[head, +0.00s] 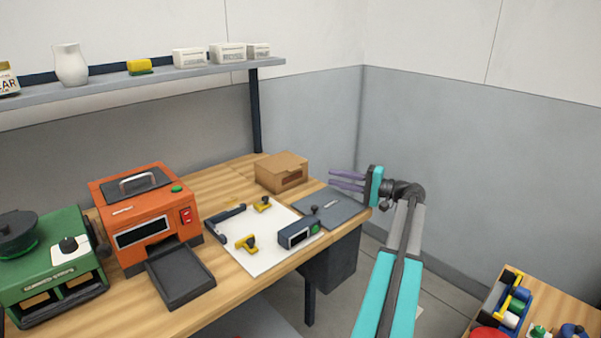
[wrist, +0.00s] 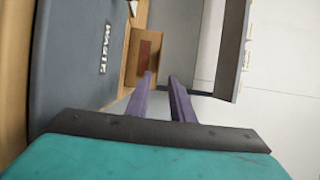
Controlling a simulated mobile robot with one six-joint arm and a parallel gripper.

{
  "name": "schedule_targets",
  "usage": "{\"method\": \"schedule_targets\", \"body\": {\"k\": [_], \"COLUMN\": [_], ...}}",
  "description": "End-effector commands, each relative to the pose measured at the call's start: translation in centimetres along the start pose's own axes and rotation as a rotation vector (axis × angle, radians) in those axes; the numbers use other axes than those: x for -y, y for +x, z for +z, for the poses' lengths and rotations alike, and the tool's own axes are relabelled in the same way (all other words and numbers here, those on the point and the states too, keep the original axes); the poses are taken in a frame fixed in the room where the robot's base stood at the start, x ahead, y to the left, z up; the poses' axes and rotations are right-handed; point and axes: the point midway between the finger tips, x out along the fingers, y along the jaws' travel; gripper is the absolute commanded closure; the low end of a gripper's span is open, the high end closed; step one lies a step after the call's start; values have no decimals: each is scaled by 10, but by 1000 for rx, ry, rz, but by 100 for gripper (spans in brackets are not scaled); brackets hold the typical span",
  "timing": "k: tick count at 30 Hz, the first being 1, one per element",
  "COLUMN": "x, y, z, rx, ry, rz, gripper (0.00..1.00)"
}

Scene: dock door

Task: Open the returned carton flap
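A brown cardboard carton (head: 281,172) stands at the back right of the wooden bench. Its top looks closed, and a dark slot shows in its front face. In the wrist view the carton (wrist: 146,48) is small, beyond my fingertips, with a dark reddish patch on its face. My gripper (head: 331,179), with two purple fingers, is to the right of the carton, apart from it. In the wrist view my gripper (wrist: 161,77) has a clear gap between its fingers and nothing in it.
A dark grey plate (head: 333,208) and a white mat (head: 262,262) with tools lie in front of the carton. An orange machine (head: 150,215) stands left. A shelf (head: 150,82) runs above. A dark bin marked WASTE (wrist: 75,60) fills the wrist view's left.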

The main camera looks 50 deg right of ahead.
Motion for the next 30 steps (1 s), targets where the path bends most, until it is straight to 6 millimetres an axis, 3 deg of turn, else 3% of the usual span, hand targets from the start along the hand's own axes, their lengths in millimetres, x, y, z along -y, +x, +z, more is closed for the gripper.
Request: {"method": "schedule_targets", "body": {"k": [8,30], "x": [0,1], "y": [18,118], "z": [-2,-4], "rx": [-5,-6], "ry": [0,0], "rz": [0,0], "gripper": [79,79]}}
